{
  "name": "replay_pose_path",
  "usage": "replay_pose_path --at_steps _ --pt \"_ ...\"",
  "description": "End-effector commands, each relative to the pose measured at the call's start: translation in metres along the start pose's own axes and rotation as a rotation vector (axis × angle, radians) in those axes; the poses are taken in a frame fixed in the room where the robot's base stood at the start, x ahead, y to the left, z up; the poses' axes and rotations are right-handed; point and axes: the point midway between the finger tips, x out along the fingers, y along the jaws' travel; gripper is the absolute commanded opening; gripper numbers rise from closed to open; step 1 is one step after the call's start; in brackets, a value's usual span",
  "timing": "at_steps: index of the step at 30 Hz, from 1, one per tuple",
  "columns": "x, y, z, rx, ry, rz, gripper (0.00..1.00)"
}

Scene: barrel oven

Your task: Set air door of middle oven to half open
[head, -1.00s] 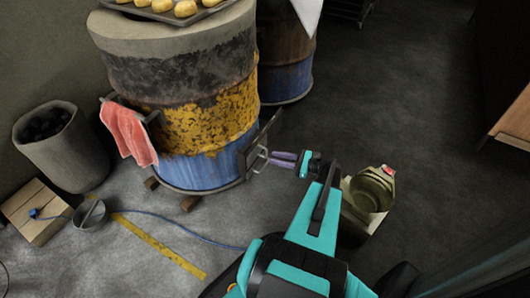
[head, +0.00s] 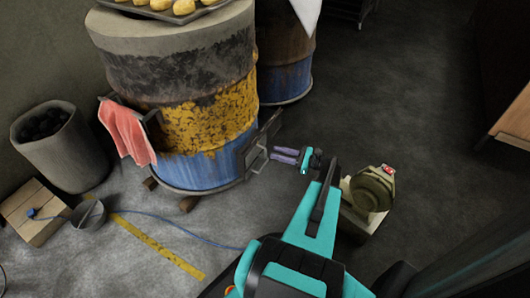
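The barrel oven (head: 183,128) stands at the upper left, with grey, yellow and blue bands. Its small dark air door (head: 262,140) stands out from the blue lower part on the right side, swung partly away from the barrel. A pale handle (head: 256,158) shows on the door. My gripper (head: 276,155) reaches in from the right, with its purple-grey fingers at the handle. The fingers look close together, but whether they are closed around the handle is too small to tell.
A second barrel (head: 286,75) stands behind. A red cloth (head: 127,132) hangs on the oven's left. A coal bin (head: 60,150), wooden box (head: 34,211) and blue cord (head: 180,234) lie left.

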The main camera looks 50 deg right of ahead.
Motion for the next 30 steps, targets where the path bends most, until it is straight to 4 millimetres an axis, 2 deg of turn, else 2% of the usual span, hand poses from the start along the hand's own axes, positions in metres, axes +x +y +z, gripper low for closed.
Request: replay_pose_path --at_steps 15,20,28,29,30 --pt "0.056 0.000 -0.001 0.000 0.001 0.000 0.28" --pt "0.063 0.000 -0.001 0.000 0.001 -0.002 0.28" --pt "0.063 -0.001 0.000 0.000 0.001 -0.003 0.28" --pt "0.063 -0.001 0.000 0.000 0.001 -0.003 0.26" --pt "0.063 -0.001 0.000 0.000 0.001 -0.003 0.19"
